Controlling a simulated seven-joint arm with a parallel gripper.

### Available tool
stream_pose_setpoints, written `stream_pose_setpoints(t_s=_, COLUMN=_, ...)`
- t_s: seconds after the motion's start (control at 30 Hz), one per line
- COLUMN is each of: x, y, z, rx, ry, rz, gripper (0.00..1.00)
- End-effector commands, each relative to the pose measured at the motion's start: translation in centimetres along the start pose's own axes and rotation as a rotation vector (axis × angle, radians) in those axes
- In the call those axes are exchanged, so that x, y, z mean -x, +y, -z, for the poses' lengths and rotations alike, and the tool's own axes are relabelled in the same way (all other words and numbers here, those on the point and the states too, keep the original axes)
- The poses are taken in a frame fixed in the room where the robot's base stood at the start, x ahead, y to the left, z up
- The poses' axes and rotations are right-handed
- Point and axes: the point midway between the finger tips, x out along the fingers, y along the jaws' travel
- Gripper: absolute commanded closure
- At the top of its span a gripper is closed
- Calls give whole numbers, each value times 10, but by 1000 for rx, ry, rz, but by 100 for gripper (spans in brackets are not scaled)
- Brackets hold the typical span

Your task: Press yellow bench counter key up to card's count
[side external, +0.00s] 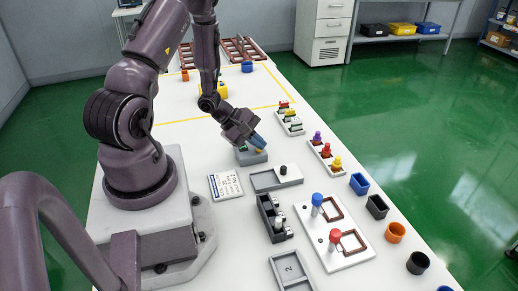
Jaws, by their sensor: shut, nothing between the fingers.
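My gripper (258,143) points down over a small grey box (251,158), which looks like the bench counter. The fingers are bluish and shut, with nothing between them. A small yellowish patch shows at the fingertips on top of the box and may be the key; the fingers mostly cover it. I cannot tell whether the fingertips touch it. The counter's reading is not legible. A white card (226,185) with printed marks lies on the table in front of the counter; its text is too small to read.
A grey tray with a black knob (276,178) and a dark rack (272,217) stand nearby. A white board (334,238) carries blue and red knobs. Racks of coloured pegs (325,157) and several cups (376,206) line the right edge. A yellow block (222,91) stands behind the arm.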

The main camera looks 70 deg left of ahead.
Motion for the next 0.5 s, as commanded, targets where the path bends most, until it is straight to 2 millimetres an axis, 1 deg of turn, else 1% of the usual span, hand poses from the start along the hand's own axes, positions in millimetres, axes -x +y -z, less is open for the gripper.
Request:
stream_pose_setpoints(t_s=0.3, x=10, y=7, z=-7, rx=-1, ry=1, rz=1, gripper=100)
stream_pose_setpoints(t_s=0.5, x=10, y=7, z=-8, rx=0, ry=0, rz=1, gripper=100)
